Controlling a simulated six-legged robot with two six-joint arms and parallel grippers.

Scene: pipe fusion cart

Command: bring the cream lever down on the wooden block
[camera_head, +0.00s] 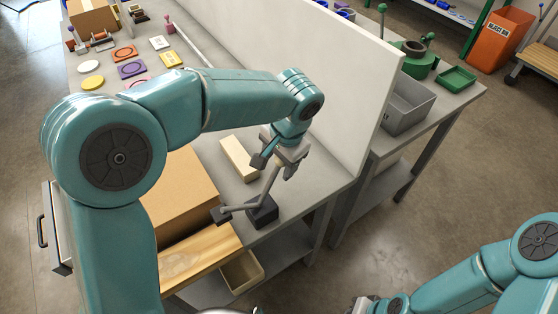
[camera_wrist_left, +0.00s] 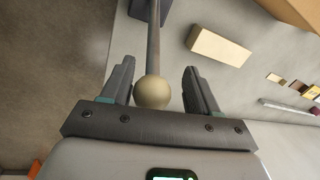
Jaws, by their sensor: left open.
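The lever is a grey rod (camera_head: 270,182) that rises at a tilt from a dark base (camera_head: 263,211) near the table's front edge. Its cream ball knob (camera_wrist_left: 152,92) shows in the left wrist view, between my left gripper's fingers and nearer the left one. My left gripper (camera_head: 275,167) is open around the lever's top, hiding the knob in the head view. The pale wooden block (camera_head: 238,159) lies flat on the table, left of the lever, and also shows in the left wrist view (camera_wrist_left: 219,46). Part of my right gripper (camera_head: 364,304) shows at the bottom edge.
A cardboard box (camera_head: 182,192) stands left of the block. A white upright panel (camera_head: 335,75) runs behind the lever. Coloured tiles (camera_head: 132,70) lie at the table's far left. A grey bin (camera_head: 408,105) stands beyond the panel.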

